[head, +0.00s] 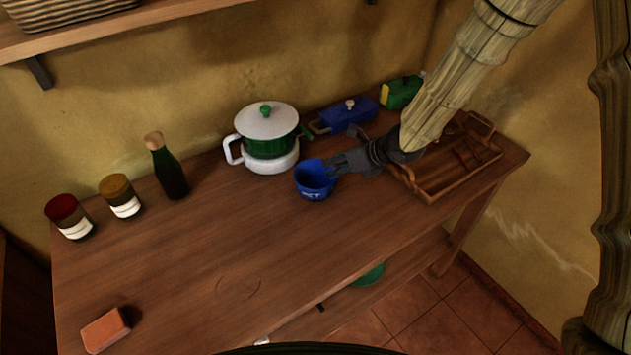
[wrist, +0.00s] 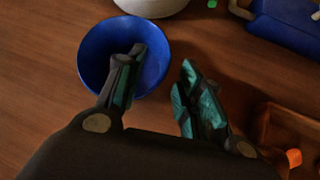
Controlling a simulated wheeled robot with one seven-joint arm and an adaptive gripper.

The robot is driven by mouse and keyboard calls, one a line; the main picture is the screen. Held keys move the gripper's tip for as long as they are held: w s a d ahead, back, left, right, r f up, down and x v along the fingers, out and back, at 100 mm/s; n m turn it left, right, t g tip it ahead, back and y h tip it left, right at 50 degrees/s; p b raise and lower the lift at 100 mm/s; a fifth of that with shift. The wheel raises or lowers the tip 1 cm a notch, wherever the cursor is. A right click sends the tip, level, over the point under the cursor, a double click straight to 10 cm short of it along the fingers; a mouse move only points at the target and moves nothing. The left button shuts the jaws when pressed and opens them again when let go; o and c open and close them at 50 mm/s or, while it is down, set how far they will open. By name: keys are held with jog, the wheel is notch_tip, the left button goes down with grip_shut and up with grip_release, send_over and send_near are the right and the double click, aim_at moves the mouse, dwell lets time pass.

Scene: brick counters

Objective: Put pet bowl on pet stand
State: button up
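The blue pet bowl (head: 314,188) stands upright on the wooden counter, with white lettering on its front. It also shows in the wrist view (wrist: 95,55), at the upper left. My gripper (head: 336,165) is at the bowl's right rim. In the wrist view my gripper (wrist: 163,58) is open, with one finger over the bowl's inside and the other outside to the right, so the rim lies between them. I cannot tell whether a finger touches the bowl. No thing is clearly recognisable as the pet stand.
A green-and-white pot (head: 268,145) stands close behind the bowl. A blue lidded box (head: 347,114) and a wooden tray (head: 430,190) are near my arm. A dark bottle (head: 170,175), two jars and an orange block (head: 105,331) stand left. The counter's front middle is clear.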

aim_at(322, 169)
jog(key=shift+p+x, duration=0.65)
jog(key=shift+x, duration=1.25)
grip_shut()
